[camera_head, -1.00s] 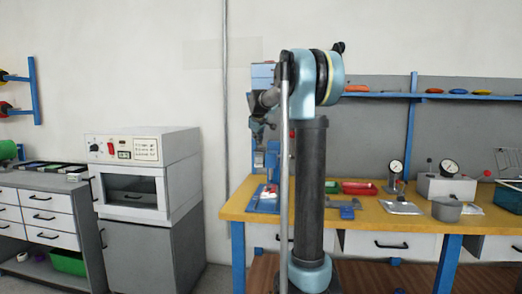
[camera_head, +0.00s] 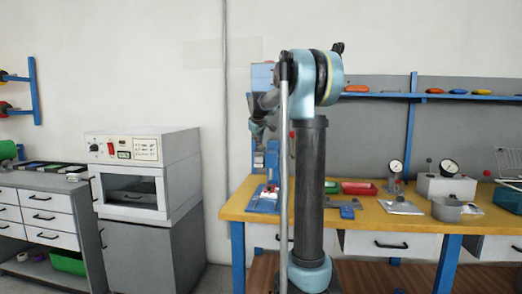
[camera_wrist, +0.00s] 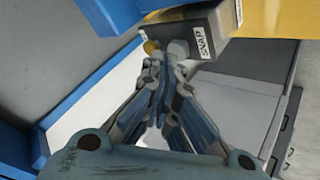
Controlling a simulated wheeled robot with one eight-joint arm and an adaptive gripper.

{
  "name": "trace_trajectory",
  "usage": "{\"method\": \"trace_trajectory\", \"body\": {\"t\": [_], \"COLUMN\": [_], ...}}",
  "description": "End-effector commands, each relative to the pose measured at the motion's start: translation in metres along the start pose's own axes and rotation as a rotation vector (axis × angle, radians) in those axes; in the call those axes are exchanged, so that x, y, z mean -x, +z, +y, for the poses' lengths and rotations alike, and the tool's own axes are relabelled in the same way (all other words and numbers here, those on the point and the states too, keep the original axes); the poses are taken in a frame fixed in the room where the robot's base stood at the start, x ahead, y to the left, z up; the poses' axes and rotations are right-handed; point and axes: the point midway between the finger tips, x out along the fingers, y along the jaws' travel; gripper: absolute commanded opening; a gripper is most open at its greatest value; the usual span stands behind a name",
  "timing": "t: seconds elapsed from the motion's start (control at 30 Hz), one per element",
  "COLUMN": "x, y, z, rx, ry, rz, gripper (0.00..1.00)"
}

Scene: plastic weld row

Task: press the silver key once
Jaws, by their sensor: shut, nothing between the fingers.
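In the wrist view a dark grey box (camera_wrist: 200,24) with a white label (camera_wrist: 202,41) is at the top. Two small round knob-like keys show at its near edge: a yellow one (camera_wrist: 151,46) and a pale silver-grey one (camera_wrist: 178,48). My gripper (camera_wrist: 163,62) is shut, with its fingertips just below and between these two keys. I cannot tell whether the tips touch the silver key. In the head view my gripper (camera_head: 257,128) hangs above the left end of the yellow bench, and the keys cannot be made out there.
Blue parts (camera_wrist: 110,12) lie close beside the box in the wrist view. The yellow bench (camera_head: 375,222) carries a red tray (camera_head: 358,188), gauges (camera_head: 395,168) and a grey bin (camera_head: 446,209). A white oven (camera_head: 140,165) stands at left, with a floor gap before the bench.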

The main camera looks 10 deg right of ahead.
Motion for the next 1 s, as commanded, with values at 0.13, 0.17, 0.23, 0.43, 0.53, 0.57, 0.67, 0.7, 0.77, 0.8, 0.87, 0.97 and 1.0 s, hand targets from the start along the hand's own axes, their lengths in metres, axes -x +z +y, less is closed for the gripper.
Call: {"method": "trace_trajectory", "body": {"t": [0.13, 0.17, 0.23, 0.43, 0.53, 0.57, 0.67, 0.7, 0.77, 0.8, 0.87, 0.97, 1.0], "x": [-0.0011, -0.0013, -0.0018, -0.0032, -0.0039, -0.0041, -0.0048, -0.0051, -0.0055, -0.0058, -0.0062, -0.0069, -0.0071], "y": [0.0006, 0.0008, 0.0011, 0.0021, 0.0026, 0.0028, 0.0033, 0.0035, 0.0038, 0.0040, 0.0043, 0.0048, 0.0050], "z": [-0.0008, -0.0010, -0.0013, -0.0023, -0.0029, -0.0031, -0.0036, -0.0038, -0.0041, -0.0043, -0.0046, -0.0050, -0.0052], "rx": [0.000, 0.000, 0.000, 0.000, 0.000, 0.000, 0.000, 0.000, 0.000, 0.000, 0.000, 0.000, 0.000], "ry": [0.000, 0.000, 0.000, 0.000, 0.000, 0.000, 0.000, 0.000, 0.000, 0.000, 0.000, 0.000, 0.000], "rz": [0.000, 0.000, 0.000, 0.000, 0.000, 0.000, 0.000, 0.000, 0.000, 0.000, 0.000, 0.000, 0.000], "gripper": [0.00, 0.00, 0.00, 0.00, 0.00, 0.00, 0.00, 0.00, 0.00, 0.00, 0.00, 0.00, 0.00]}}
